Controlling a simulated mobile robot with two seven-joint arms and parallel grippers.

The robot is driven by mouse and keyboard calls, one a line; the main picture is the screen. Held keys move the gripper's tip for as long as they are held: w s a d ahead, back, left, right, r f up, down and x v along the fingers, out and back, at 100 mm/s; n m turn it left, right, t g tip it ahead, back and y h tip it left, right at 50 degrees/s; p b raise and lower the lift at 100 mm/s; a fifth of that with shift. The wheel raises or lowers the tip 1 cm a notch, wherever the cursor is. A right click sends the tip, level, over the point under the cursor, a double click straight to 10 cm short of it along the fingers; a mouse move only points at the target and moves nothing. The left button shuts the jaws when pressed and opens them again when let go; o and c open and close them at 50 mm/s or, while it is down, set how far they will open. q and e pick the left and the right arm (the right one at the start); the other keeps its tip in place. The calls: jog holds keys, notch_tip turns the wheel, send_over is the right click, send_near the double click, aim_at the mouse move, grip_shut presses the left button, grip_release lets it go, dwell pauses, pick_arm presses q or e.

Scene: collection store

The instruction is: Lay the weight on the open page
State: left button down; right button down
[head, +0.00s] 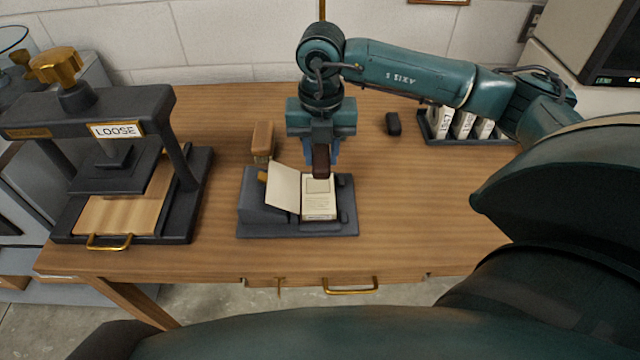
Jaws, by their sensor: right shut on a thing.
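My right gripper (321,160) points down over the book cradle and is shut on a dark brown weight (321,170). The weight's lower end overlaps the top of the open right page (319,201) in the head view. I cannot tell whether it touches the page or hangs just above it. The small open book's blank left leaf (283,187) stands tilted up against the raised left side of the dark grey cradle (290,231). My left gripper is not in view.
A second dark block (393,123) lies on the wooden table (420,210) behind right. A tan wooden piece (263,138) stands behind the cradle. A press labelled LOOSE (180,190) stands left. A dark rack (470,139) with labelled white items is at the back right.

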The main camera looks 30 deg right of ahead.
aim_at(321, 193)
notch_tip(321, 193, down, 8)
jog(key=shift+r, duration=0.15)
dwell(0.3)
jog(key=c, duration=1.1)
grip_release()
jog(key=shift+o, duration=0.2)
notch_tip(321, 193, up, 12)
jog(key=shift+r, duration=0.1)
